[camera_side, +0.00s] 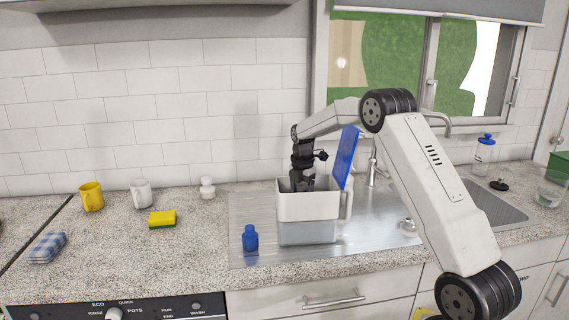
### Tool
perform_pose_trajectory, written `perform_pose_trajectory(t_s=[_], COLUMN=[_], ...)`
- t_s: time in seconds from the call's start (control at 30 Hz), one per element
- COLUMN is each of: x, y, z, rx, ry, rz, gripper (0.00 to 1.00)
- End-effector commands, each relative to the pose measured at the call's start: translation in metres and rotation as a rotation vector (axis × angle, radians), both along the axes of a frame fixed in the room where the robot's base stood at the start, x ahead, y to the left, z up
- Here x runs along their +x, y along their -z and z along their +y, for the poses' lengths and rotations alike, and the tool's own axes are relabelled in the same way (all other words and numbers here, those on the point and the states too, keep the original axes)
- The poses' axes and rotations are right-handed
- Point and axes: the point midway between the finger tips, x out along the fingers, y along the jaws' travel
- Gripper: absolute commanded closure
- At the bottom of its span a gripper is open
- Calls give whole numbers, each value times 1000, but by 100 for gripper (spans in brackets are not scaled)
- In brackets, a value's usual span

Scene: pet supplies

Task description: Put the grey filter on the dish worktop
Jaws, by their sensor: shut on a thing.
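A white container (309,206) with a translucent grey lower part stands on the steel draining board. Its blue lid (346,158) is tipped open on the right side. My gripper (308,185) points down into the open top. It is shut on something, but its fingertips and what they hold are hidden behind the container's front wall. I cannot make out the grey filter anywhere in view. The speckled worktop (190,245) lies left of the draining board.
The tap (372,165) is close behind.

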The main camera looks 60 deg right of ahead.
Motion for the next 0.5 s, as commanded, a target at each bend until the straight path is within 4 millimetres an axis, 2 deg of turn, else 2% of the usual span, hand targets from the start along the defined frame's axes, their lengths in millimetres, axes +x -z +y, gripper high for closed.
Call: perform_pose_trajectory(t_s=[0.37,0.4,0.47,0.5], x=[0,0,0,0], y=[4,4,4,4], z=[0,0,0,0], rx=[0,0,0,0], ry=[0,0,0,0], rz=[0,1,1,1], gripper=[94,17,0,0])
